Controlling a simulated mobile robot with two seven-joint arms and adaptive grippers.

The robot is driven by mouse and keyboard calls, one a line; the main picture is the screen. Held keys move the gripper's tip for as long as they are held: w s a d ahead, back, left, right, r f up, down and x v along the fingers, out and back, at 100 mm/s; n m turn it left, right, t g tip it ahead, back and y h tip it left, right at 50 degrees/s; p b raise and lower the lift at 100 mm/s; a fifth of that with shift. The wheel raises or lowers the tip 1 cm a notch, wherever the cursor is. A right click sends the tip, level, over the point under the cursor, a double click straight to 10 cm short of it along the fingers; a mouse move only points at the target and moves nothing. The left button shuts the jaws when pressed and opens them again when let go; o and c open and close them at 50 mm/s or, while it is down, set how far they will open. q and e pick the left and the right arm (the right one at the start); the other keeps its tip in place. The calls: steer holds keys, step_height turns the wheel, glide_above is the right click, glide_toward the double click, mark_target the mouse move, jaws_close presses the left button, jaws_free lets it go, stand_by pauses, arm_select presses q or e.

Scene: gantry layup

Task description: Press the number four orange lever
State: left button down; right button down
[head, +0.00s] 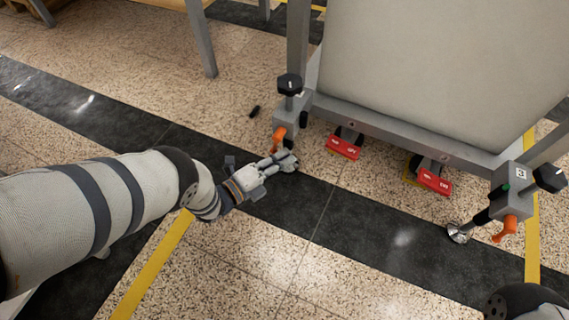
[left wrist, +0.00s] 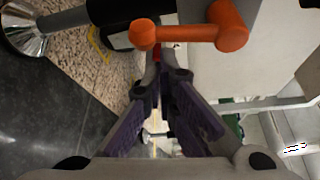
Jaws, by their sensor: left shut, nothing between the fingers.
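An orange lever (head: 278,138) hangs from a grey clamp block (head: 292,112) with a black knob, at the left corner of the grey frame. In the left wrist view the orange lever (left wrist: 203,38) is large at the top, just beyond the fingers. My left gripper (head: 288,160) is shut and empty, just below this lever; I cannot tell whether it touches. Its purple-grey fingers (left wrist: 158,65) also show in the left wrist view. No number shows on the left block.
Two red pedals (head: 344,147) (head: 434,181) sit under the frame between the blocks. A metal foot (head: 459,232) stands near the right lever. A small dark cylinder (head: 254,111) lies on the floor. A large pale panel (head: 430,60) rises above the frame. The floor in front is clear.

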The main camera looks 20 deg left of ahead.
arm_select(q)
steer(key=shift+s+a+r, duration=0.15)
steer(key=shift+a, duration=0.45)
